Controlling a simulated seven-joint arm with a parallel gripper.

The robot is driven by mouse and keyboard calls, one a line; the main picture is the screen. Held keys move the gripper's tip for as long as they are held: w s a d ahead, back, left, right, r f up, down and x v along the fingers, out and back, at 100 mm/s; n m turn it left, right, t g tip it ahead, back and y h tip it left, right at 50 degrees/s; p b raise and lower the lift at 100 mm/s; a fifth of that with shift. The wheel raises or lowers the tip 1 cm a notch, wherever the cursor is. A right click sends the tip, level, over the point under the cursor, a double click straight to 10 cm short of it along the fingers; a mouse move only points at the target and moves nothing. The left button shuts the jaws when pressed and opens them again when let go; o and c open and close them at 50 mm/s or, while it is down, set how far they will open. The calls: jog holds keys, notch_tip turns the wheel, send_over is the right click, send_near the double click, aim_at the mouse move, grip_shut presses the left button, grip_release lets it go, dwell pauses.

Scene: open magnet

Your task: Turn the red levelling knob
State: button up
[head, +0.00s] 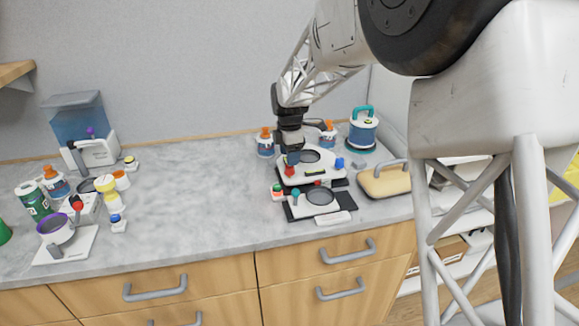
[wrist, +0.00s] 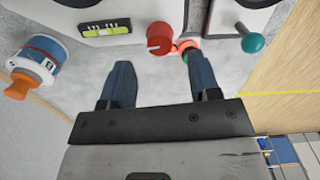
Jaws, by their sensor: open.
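The red levelling knob (wrist: 160,38) sits at the edge of a white device (wrist: 80,8) in the wrist view. In the head view the red knob (head: 289,171) shows at the front left of the rear white device (head: 325,171), which has a round dark top. My gripper (wrist: 160,66) is open, with its two blue fingers apart and nothing between them. The knob lies just beyond the fingertips, roughly midway between them in the picture; I cannot tell the height gap. In the head view my gripper (head: 292,157) is just above and behind the knob, partly covering the device.
A yellow-green level vial (wrist: 104,28) is on the device. An orange-red part with green (wrist: 187,46) lies close to the right finger. A teal knob (wrist: 252,42) belongs to the neighbouring device. An orange-capped bottle (wrist: 38,65) stands at the left. The counter's left middle (head: 185,200) is clear.

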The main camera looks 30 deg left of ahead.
aim_at(290, 170)
jog(key=shift+f, duration=2.4)
jog(key=shift+c, duration=0.4)
jog(key=c, duration=0.8)
jog(key=shift+c, duration=0.2)
jog(key=shift+m, duration=0.4)
